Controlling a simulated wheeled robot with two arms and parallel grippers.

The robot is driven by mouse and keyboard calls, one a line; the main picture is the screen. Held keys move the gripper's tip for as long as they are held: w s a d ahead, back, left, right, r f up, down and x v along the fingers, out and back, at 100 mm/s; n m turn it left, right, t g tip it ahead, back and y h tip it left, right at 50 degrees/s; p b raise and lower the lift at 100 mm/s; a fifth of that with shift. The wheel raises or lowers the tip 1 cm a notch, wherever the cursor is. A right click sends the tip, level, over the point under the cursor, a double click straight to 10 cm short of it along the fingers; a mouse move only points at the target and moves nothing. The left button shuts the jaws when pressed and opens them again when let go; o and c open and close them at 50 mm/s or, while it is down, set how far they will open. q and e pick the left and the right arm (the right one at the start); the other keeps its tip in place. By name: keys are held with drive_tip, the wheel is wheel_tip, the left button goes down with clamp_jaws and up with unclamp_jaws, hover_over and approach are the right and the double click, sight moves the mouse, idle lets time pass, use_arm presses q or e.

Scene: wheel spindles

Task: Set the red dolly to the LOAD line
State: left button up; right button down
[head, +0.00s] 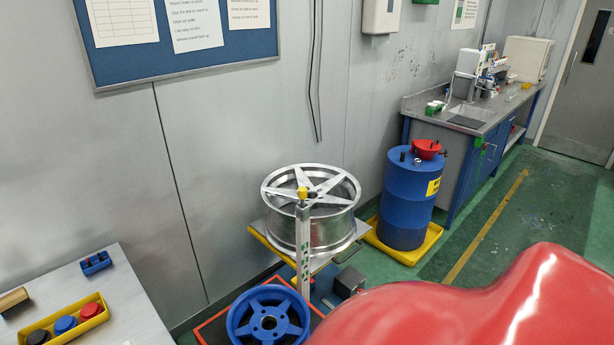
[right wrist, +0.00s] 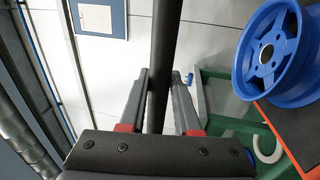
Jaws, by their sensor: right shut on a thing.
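The red dolly (head: 213,330) shows as a dark deck with an orange-red rim, low at the bottom centre of the head view. A blue five-hole wheel (head: 268,318) lies on it. In the right wrist view the dolly's orange-red edge (right wrist: 283,137) and the blue wheel (right wrist: 268,55) are at the right. My right gripper (right wrist: 159,82) is shut on a dark round bar (right wrist: 166,45) that runs between its fingers. Whether this bar joins the dolly is hidden. I cannot make out a LOAD line. My left gripper is in neither view.
A silver wheel (head: 325,215) sits on a yellow-edged stand behind the dolly, beside a pale post (head: 303,250) with a yellow knob. A blue drum (head: 408,200) stands in a yellow tray (head: 432,238). A grey table (head: 130,305) is at left. Green floor is open at right.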

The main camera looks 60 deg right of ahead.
drive_tip(key=shift+r+p+v, duration=0.2)
drive_tip(key=shift+v, duration=0.75)
drive_tip(key=shift+r+p+v, duration=0.15)
drive_tip(key=shift+p+v, duration=0.1)
drive_tip(key=shift+v, duration=0.75)
drive_tip(key=shift+r+p+v, duration=0.2)
drive_tip(key=shift+v, duration=0.75)
drive_tip(key=shift+s, duration=0.15)
drive_tip(key=c, duration=0.6)
unclamp_jaws()
drive_tip(key=shift+d, duration=0.1)
drive_tip(key=b+v, duration=0.2)
drive_tip(key=v, duration=1.5)
drive_tip(key=shift+s+f, duration=0.15)
drive_tip(key=shift+f, duration=0.05)
